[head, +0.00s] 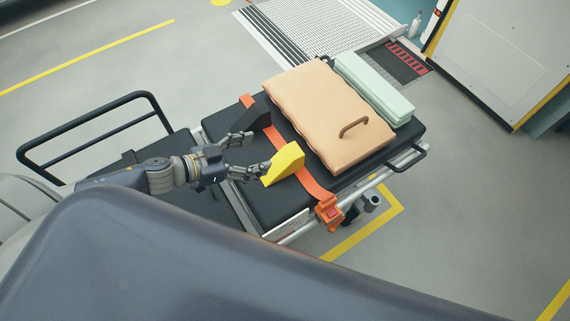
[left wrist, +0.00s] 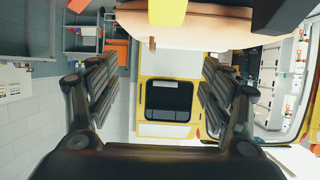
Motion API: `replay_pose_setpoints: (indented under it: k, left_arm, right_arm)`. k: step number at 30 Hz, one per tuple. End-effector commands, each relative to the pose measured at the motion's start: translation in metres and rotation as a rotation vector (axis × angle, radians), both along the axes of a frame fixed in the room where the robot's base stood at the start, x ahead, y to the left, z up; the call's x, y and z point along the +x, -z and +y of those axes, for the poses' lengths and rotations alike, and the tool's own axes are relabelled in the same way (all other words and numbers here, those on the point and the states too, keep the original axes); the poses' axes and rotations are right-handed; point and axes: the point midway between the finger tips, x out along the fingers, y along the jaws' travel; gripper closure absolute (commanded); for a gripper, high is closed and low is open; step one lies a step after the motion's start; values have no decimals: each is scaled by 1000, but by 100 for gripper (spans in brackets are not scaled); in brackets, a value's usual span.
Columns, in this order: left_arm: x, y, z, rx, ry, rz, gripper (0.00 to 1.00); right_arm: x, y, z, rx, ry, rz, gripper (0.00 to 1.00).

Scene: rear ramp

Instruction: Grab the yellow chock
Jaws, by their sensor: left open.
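The yellow chock (head: 284,163), a wedge, sits on the black stretcher pad (head: 185,150) beside the orange strap. It also shows at the top edge of the left wrist view (left wrist: 167,12), between the two fingers sideways and partly cut off. My left gripper (head: 259,152) is open and empty. Its fingers point toward the chock, and the nearer fingertip is right at the chock's left side; I cannot tell if they touch. The open fingers (left wrist: 160,88) stand wide apart in the left wrist view. My right gripper is not in view.
A black chock (head: 250,120) lies by the farther finger. The orange strap (head: 312,183) crosses the pad to a buckle. A tan padded bag (head: 325,112) with a handle and a mint folded pad (head: 375,88) lie beyond. A black rail (head: 90,127) rises at the left end.

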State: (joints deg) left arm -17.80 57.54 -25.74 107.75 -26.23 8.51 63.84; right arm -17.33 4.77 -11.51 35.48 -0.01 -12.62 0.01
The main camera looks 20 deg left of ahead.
Motion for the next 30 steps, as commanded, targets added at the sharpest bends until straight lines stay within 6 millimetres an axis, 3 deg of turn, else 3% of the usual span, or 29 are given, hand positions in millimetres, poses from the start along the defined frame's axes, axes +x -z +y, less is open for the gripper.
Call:
replay_pose_setpoints:
  k: [1,3,9,15,30]
  left_arm:
    - [0,29,0,1,0,1,27]
    - [0,49,0,0,0,0,27]
    - [0,81,0,0,0,0,27]
    - [3,88,-3,-1,-1,-2,27]
    - [39,105,-33,-1,0,-1,27]
  right_arm:
    - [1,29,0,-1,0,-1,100]
    - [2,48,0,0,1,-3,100]
    - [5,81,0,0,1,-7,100]
    - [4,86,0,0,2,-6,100]
    - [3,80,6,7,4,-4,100]
